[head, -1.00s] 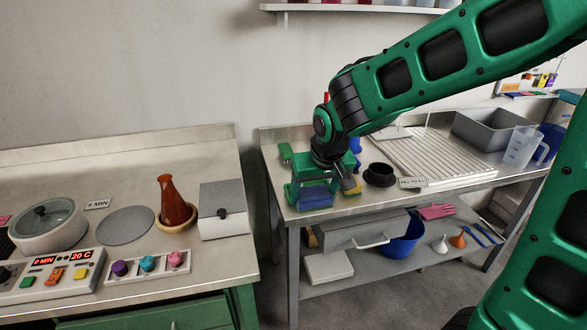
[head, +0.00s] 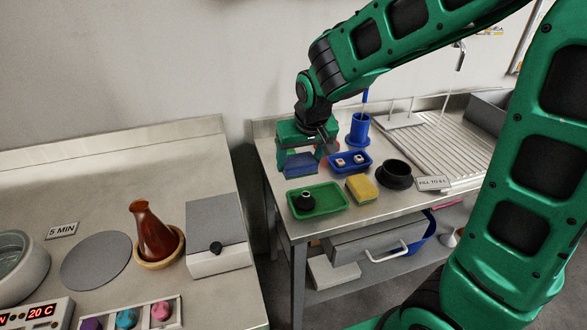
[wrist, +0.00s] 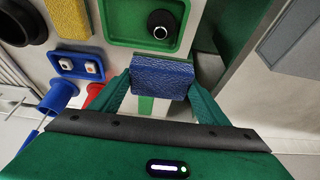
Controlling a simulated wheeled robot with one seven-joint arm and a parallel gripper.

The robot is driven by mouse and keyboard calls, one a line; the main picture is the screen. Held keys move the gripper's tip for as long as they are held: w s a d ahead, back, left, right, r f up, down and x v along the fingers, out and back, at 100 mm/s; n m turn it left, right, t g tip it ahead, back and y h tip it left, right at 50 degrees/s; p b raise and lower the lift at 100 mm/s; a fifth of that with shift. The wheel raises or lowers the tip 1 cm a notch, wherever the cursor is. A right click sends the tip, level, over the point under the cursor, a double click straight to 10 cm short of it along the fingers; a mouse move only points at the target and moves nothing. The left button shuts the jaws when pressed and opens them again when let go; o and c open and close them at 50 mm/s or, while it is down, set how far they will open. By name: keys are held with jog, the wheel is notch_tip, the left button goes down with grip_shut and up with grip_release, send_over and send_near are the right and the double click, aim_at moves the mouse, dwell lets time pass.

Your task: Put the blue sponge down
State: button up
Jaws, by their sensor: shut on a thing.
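The blue sponge (head: 300,165) is between the fingers of my gripper (head: 302,155), over the back left part of the right-hand metal table (head: 400,212). In the wrist view the sponge (wrist: 162,74) sits level across the two fingertips of my gripper (wrist: 163,84), which is shut on it. I cannot tell whether its underside touches the table. In the head view it is behind the green tray (head: 332,207) and left of the blue tray (head: 362,168).
A black knob-like piece (head: 305,201) is in the green tray. A yellow sponge (head: 362,187), a black bowl (head: 396,174) and a blue holder (head: 358,130) stand to the right. A gap separates this table from the left bench (head: 110,170).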

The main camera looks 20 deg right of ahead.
jog(key=w+f, duration=0.2)
jog(key=w, duration=0.1)
jog(key=w+d+f, duration=0.1)
jog(key=w+f, duration=0.1)
jog(key=w, duration=0.1)
jog(key=w+d+f, duration=0.1)
jog(key=w+f, duration=0.1)
jog(key=w, duration=0.1)
jog(key=shift+w+d, duration=0.25)
jog(key=shift+f, duration=2.05)
jog(key=shift+f, duration=0.1)
jog(key=o, duration=1.4)
jog(key=shift+c, duration=0.2)
jog(key=shift+o, duration=0.3)
jog(key=v, duration=1.2)
